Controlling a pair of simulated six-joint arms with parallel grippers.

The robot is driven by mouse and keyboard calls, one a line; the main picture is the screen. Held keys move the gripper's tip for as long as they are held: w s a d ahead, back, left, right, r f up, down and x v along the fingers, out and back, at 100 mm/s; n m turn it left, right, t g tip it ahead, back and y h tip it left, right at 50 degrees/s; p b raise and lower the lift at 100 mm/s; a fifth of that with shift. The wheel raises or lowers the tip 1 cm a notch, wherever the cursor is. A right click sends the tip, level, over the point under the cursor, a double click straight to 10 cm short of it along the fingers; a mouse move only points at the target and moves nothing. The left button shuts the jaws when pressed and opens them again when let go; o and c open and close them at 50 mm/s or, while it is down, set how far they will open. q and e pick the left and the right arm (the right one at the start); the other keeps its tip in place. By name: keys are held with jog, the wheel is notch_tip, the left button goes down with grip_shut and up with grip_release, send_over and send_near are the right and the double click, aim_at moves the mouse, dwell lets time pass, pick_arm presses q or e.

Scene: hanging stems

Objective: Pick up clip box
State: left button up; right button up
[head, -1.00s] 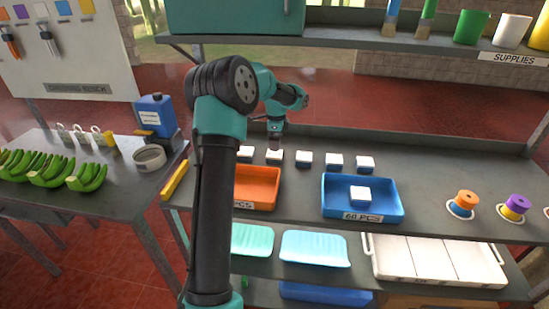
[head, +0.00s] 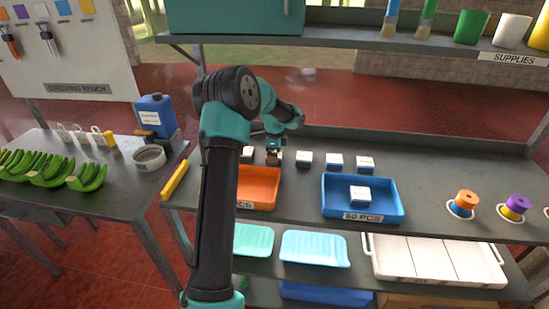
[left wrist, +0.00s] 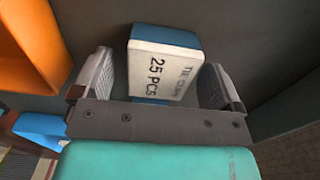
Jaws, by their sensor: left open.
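A small white and blue clip box (left wrist: 160,68) marked "25 PCS" sits between the fingers of my left gripper (left wrist: 157,80) in the left wrist view. The gripper is open, with a finger on each side of the box and a gap visible. In the head view my left gripper (head: 274,158) is down at the back row of boxes and mostly hides that box. Similar boxes stand beside it: one to the left (head: 246,154) and others to the right (head: 304,159), (head: 335,161), (head: 365,163). My right gripper is not in view.
An orange tray (head: 258,202) lies in front of the row. A blue tray (head: 332,210), labelled "60 PCS", holds one box (head: 360,195). Spools (head: 467,199) stand at right. A side table (head: 125,190) with bananas is at left.

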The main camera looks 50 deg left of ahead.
pick_arm(q)
jog(key=shift+f, duration=0.25)
jog(key=shift+c, duration=0.3)
jog(key=c, duration=0.9)
jog(key=shift+r, duration=0.15)
jog(key=shift+c, duration=0.2)
notch_tip(320, 180, up, 10)
jog(key=shift+f, duration=0.1)
dwell(0.3)
